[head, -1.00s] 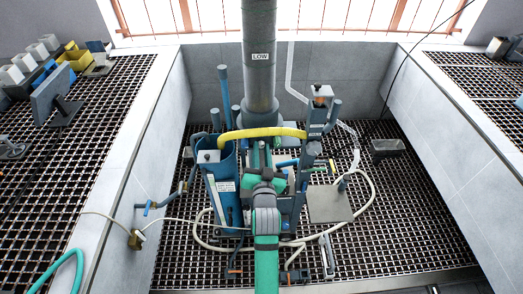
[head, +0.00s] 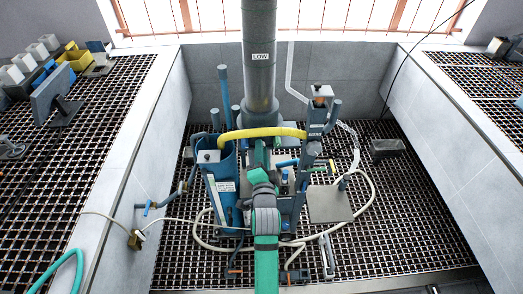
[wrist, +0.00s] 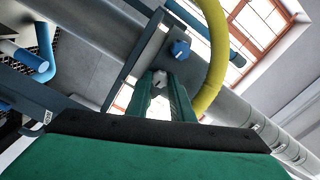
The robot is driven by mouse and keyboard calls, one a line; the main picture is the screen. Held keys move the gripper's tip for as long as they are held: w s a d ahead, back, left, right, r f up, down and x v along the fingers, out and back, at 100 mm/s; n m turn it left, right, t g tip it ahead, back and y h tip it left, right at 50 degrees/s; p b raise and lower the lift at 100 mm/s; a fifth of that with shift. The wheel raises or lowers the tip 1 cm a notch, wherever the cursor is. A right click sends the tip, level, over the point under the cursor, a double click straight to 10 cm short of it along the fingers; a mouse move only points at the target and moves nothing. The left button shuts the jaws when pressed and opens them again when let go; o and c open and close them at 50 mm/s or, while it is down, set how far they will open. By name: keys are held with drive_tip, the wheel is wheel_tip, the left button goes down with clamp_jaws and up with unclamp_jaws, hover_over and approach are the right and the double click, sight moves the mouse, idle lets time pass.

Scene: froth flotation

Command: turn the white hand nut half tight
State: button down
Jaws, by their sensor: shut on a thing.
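The white hand nut (wrist: 160,77) shows in the wrist view as a small pale knob between the tips of my two green fingers. My gripper (wrist: 160,86) is shut on it. The nut sits at the lower end of a grey bracket (wrist: 137,62). A blue knob (wrist: 180,49) is just above and to the right of it, clear of the fingers. In the head view my wrist and arm cover the nut, so how tight it is cannot be told.
A yellow hose (head: 262,132) arches over the work spot, and it curves close to my right finger in the wrist view (wrist: 217,62). A blue tank (head: 224,190) stands at left, and a thick grey pipe (head: 259,60) rises behind. Pale hoses lie on the grating.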

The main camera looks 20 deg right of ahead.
drive_tip(key=shift+a+r+m, duration=0.1)
drive_tip(key=shift+a+m, duration=0.15)
drive_tip(key=shift+m, duration=0.05)
idle(0.4)
drive_tip(key=c, duration=1.6)
unclamp_jaws()
drive_tip(key=shift+o, duration=0.2)
drive_tip(key=shift+d, duration=0.1)
drive_tip(key=v, duration=1)
drive_tip(key=shift+s, duration=0.4)
